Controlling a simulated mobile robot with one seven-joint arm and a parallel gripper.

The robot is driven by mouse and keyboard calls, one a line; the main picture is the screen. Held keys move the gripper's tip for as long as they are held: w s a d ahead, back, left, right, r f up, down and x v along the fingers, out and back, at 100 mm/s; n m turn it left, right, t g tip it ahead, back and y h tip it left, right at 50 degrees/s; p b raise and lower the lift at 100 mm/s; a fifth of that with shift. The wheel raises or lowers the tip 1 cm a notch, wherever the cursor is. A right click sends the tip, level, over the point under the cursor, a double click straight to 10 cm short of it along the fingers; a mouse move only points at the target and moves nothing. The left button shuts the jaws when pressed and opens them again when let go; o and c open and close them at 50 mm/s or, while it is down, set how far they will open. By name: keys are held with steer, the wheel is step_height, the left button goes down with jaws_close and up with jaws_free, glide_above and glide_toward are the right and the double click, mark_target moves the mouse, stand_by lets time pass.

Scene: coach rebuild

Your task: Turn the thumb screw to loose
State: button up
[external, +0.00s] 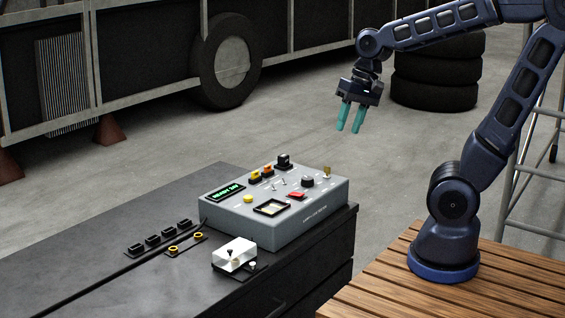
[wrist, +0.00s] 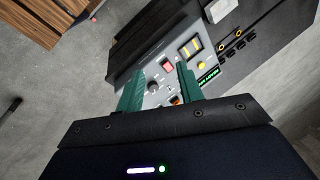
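A grey control box (external: 310,213) stands on the dark cabinet. A small brass-coloured post (external: 326,172) at its back right corner looks like the thumb screw; it is too small to read its setting. I cannot make it out in the wrist view, where my fingers cover part of the box. My gripper (external: 348,131) hangs above and beyond the box, to its upper right in the external view, touching nothing. Its teal fingers are apart and empty. In the wrist view my gripper (wrist: 161,68) has the box's panel (wrist: 172,50) behind its fingers.
The panel carries a black knob (external: 308,182), a red switch (external: 296,195), a yellow button (external: 248,199), a meter (external: 271,207) and a green display (external: 226,192). Stacked tyres (external: 437,75) stand behind my arm. The air around my gripper is clear.

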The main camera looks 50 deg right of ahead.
steer(key=w+a+f+m+g+y, duration=0.1)
steer(key=w+a+f+m+g, duration=0.2)
steer(key=w+a+f+m, duration=0.35)
steer(key=m+t+h, duration=0.1)
steer(key=m+h, duration=0.3)
steer(key=m, duration=1.5)
glide_toward(253, 263)
step_height(253, 263, down, 8)
jaws_close()
